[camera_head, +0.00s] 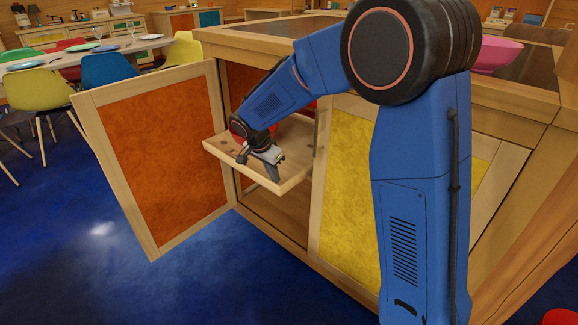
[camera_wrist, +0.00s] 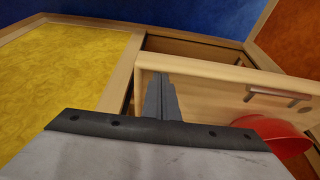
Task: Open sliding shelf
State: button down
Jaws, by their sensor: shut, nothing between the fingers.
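The sliding shelf (camera_head: 294,151) is a light wooden board that sticks partway out of the cabinet, between the open orange door and the yellow door. In the wrist view the shelf (camera_wrist: 215,88) carries a bar-shaped metal handle (camera_wrist: 280,97). My gripper (camera_head: 274,173) is at the shelf's front part in the head view. In the wrist view my gripper (camera_wrist: 160,92) has its fingers together and empty, over the board and left of the handle. Contact with the board cannot be told.
The orange door (camera_head: 150,150) stands wide open on the left. The yellow door (camera_head: 345,200) is shut on the right of the opening. The blue floor (camera_head: 130,290) in front is clear. A dining table (camera_head: 90,53) with coloured chairs stands behind left.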

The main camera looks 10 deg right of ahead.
jog(key=s+a, duration=1.1)
jog(key=a, duration=0.4)
jog(key=shift+a+r, duration=0.1)
